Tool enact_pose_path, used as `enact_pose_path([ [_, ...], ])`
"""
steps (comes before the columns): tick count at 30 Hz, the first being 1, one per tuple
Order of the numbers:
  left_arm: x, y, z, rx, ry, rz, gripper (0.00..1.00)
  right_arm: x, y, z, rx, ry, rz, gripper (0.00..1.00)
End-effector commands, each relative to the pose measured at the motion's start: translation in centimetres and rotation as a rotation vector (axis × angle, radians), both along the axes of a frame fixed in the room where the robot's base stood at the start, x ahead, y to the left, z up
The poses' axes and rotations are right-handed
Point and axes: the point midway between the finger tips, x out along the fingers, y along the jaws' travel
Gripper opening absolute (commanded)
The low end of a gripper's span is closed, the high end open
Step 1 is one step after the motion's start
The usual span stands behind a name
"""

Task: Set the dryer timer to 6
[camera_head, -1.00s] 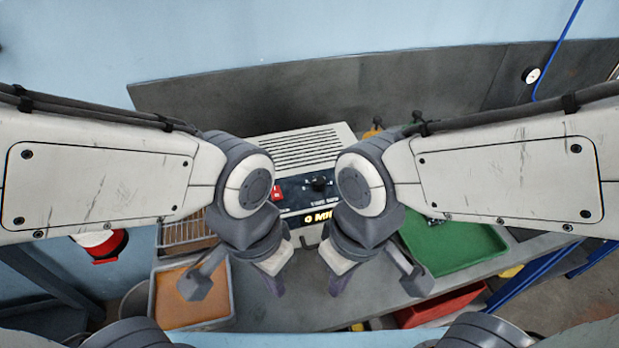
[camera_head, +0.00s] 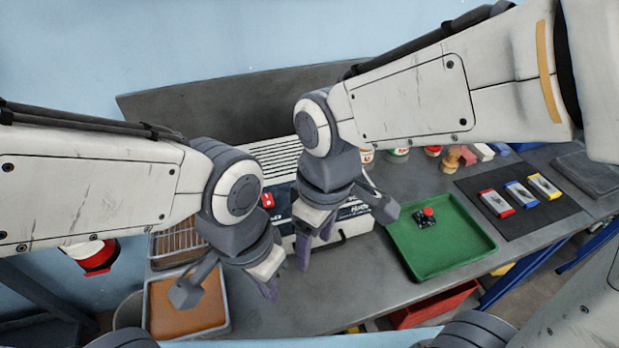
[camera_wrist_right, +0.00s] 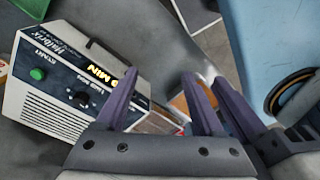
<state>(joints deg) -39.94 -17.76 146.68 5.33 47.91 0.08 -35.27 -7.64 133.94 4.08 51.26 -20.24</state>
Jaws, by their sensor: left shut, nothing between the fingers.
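The dryer is the white box with a vented top (camera_head: 275,158) and a dark front panel, behind my grippers in the head view. My right arm hides its dial and display there; a red switch (camera_head: 267,200) shows. In the right wrist view, the dryer (camera_wrist_right: 50,112) appears turned, with a black dial (camera_wrist_right: 122,147), a lit display (camera_wrist_right: 97,75) that seems to read 0 MIN, and a green button (camera_wrist_right: 37,74). My right gripper (camera_head: 314,246) is open and empty in front of the panel, apart from the dial. My left gripper (camera_head: 268,288) is shut and empty, lower and left.
A green tray (camera_head: 470,262) holds a small red-topped part on the right. A brown-filled tray (camera_head: 222,328) and a wire rack (camera_head: 180,240) are at left. A dark mat (camera_head: 530,222) with several coloured boxes lies far right. The two grippers are close together.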

Motion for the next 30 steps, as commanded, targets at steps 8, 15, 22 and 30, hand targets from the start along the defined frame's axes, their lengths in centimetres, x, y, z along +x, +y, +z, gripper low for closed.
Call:
enact_pose_path([
  [8, 0.0, 0.0, 2.3, 0.000, 0.000, 0.001, 0.00, 13.0, 1.0, 2.6, -0.044, -0.023, 0.529, 0.70],
  [15, 0.0, 0.0, 3.1, 0.000, 0.000, 0.002, 0.00, 19.7, -0.1, 2.4, -0.064, -0.027, 0.838, 0.70],
  [22, 0.0, 0.0, 3.4, 0.000, 0.000, 0.001, 0.00, 20.9, -0.4, 1.5, -0.068, -0.025, 0.910, 0.70],
  [30, 0.0, 0.0, 4.7, 0.000, 0.000, -0.001, 0.00, 20.8, -0.4, -3.0, -0.067, -0.021, 0.909, 0.70],
])
